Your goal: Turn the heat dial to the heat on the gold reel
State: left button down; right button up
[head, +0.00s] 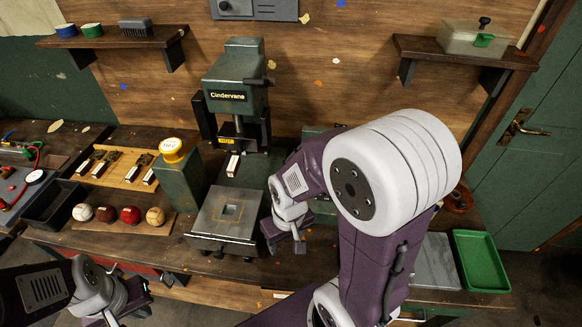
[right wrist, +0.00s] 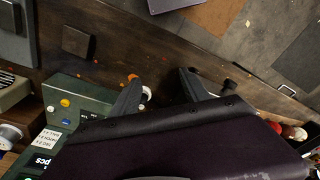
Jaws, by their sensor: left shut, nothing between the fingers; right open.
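The gold reel (head: 173,152) sits on top of a green block left of the green Cindervane press (head: 238,85). Its pale top carries dark marks too small to read. I cannot identify the heat dial for sure. My right arm hides part of the bench right of the press. My right gripper (head: 284,236) is open and empty over the bench front, just right of the press's base plate. Its two dark fingers also show in the right wrist view (right wrist: 160,92). My left gripper (head: 132,300) is shut and empty at the lower left, in front of the bench.
A green control box (right wrist: 72,105) with buttons and labels lies beside the right fingers in the wrist view. Several balls (head: 130,215) stand on a board left of the press. A green tray (head: 481,262) is at the right end. Shelves (head: 465,52) hang above.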

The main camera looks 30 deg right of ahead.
jog(key=w+d+r+n+p, duration=0.1)
jog(key=w+d+r+p, duration=0.3)
jog(key=w, duration=0.5)
jog(key=w+d+r+n+p, duration=0.1)
jog(key=w+d+r+p, duration=0.2)
jog(key=w+d, duration=0.5)
jog(key=s+d+f+m+g+p, duration=0.1)
jog(key=d+f+m+p, duration=0.15)
jog(key=d, duration=0.35)
jog(key=s+d+f+m+p, duration=0.1)
jog(key=s+d+f+p, duration=0.1)
jog(key=d+f, duration=0.35)
jog(key=f+p, duration=0.1)
jog(key=f, duration=0.1)
jog(key=f+p, duration=0.1)
jog(key=f, duration=0.1)
jog(key=d+f+p, duration=0.1)
jog(key=f, duration=0.1)
jog(key=shift+w+f, duration=0.35)
jog(key=shift+f, duration=0.2)
jog(key=shift+a, duration=0.1)
